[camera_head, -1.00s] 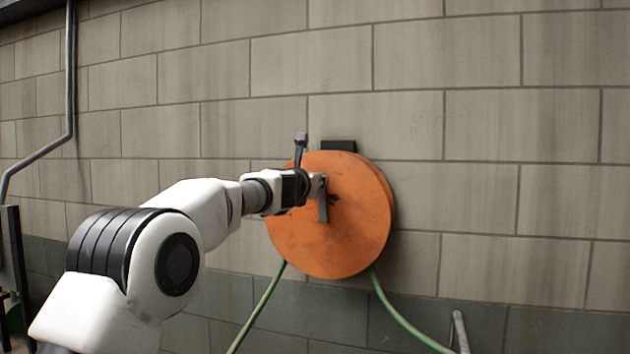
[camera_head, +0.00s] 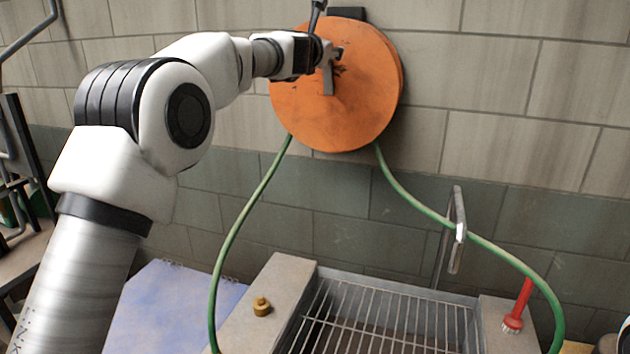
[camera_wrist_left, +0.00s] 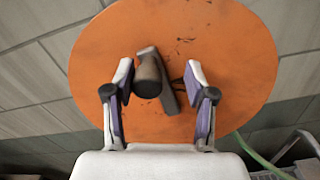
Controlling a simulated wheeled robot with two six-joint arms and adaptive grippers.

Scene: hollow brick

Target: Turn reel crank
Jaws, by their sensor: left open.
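The orange reel (camera_head: 350,105) is a round disc on the block wall, and it fills much of the left wrist view (camera_wrist_left: 235,60). Its grey crank arm (camera_head: 328,80) sits near the middle of the disc. In the left wrist view the crank's dark knob handle (camera_wrist_left: 148,80) points toward the camera. My left gripper (camera_head: 322,55) is at the crank, its fingers (camera_wrist_left: 158,75) open on either side of the handle. The handle is nearer the picture-left finger; whether they touch is unclear. My right gripper is out of view.
A green hose (camera_head: 235,225) hangs from the reel on both sides. Below stands a sink with a wire rack (camera_head: 385,320), a brass fitting (camera_head: 262,307) on its left ledge, a tap (camera_head: 458,230) and a red brush (camera_head: 518,310).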

